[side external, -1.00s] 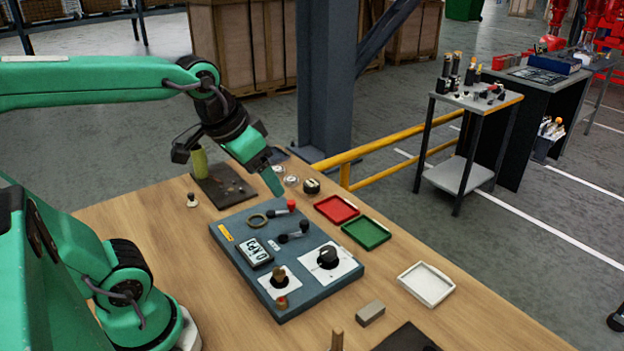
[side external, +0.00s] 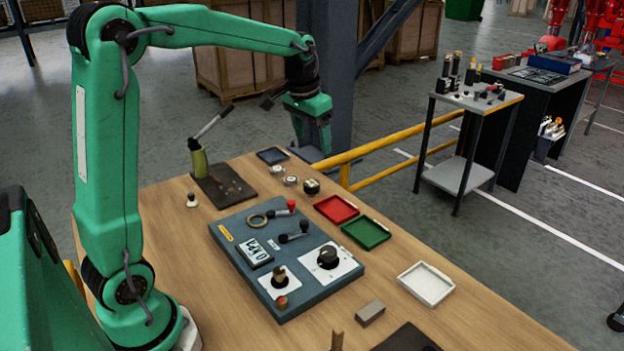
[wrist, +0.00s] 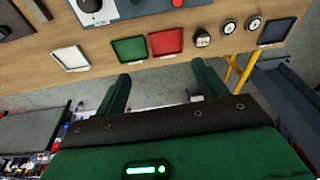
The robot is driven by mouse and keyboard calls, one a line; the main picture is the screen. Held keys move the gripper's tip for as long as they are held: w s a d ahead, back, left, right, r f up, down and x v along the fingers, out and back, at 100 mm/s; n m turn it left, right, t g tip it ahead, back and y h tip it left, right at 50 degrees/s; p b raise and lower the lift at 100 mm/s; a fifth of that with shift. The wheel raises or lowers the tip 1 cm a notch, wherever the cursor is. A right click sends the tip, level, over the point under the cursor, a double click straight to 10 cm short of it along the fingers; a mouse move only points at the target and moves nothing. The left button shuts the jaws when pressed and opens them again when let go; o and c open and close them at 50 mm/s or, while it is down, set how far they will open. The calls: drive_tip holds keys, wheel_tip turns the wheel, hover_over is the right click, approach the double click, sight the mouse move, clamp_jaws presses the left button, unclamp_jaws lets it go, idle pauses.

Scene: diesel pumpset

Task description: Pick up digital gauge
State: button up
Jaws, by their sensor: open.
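My gripper (side external: 320,142) is up in the air beyond the far edge of the table, empty. In the wrist view its two green fingers (wrist: 165,82) are apart. A small black gauge with a white face (side external: 311,187) lies on the table near the far edge, below my gripper; it also shows in the wrist view (wrist: 203,38). Two round pale-faced gauges (side external: 283,175) lie beside it. I cannot tell which one is the digital gauge.
A red tray (side external: 336,209), a green tray (side external: 366,232) and a white tray (side external: 426,284) are on the right. A dark tray (side external: 272,155) is at the far edge. A lever on a green post (side external: 199,162) stands far left. A yellow rail (side external: 400,138) runs beyond the table.

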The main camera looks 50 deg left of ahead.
drive_tip(key=w+a+f+g, duration=0.1)
drive_tip(key=w+a+f, duration=0.6)
drive_tip(key=f, duration=0.1)
drive_tip(key=g, duration=0.1)
hover_over(311, 183)
drive_tip(key=shift+n+h, duration=0.3)
wheel_tip(311, 183, down, 8)
drive_tip(key=shift+w+d+f, duration=0.1)
drive_tip(key=shift+w+f, duration=0.05)
drive_tip(key=shift+f, duration=0.05)
drive_tip(key=shift+f, duration=0.1)
drive_tip(key=shift+f, duration=1.2)
drive_tip(key=shift+f, duration=0.1)
drive_tip(key=shift+f, duration=2.5)
drive_tip(key=c, duration=1.2)
